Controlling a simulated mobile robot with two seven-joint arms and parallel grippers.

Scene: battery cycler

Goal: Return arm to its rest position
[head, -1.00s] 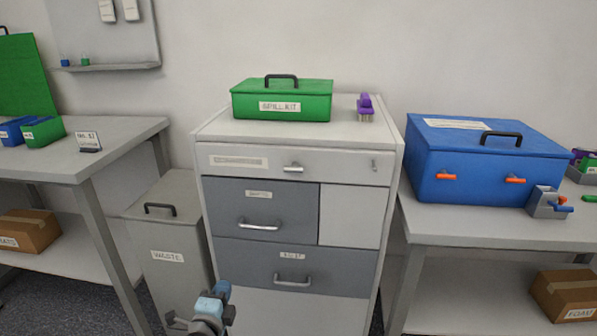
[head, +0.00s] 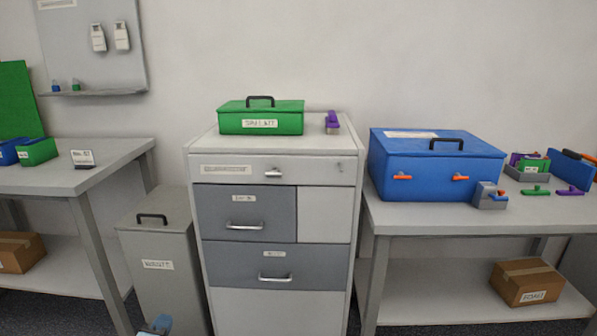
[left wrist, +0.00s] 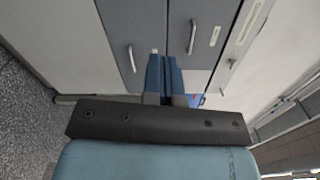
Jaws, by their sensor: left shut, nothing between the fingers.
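My left gripper shows in the left wrist view (left wrist: 164,75), with its two blue fingers shut together and nothing between them. It points at the front of the drawer cabinet (left wrist: 95,30), and I cannot tell the gap between them. In the head view only a bit of the left gripper (head: 158,324) shows at the bottom edge, in front of the grey waste bin (head: 160,255). The drawer cabinet (head: 275,310) stands in the middle with its drawers closed. My right gripper is in neither view.
A green spill kit (head: 261,118) and a purple-handled brush (head: 332,122) are on the cabinet top. A blue box (head: 432,165) stands on the right bench (head: 430,222). The left bench (head: 105,172) is beside the bin. A cardboard box (head: 527,282) lies on the right bench's lower shelf.

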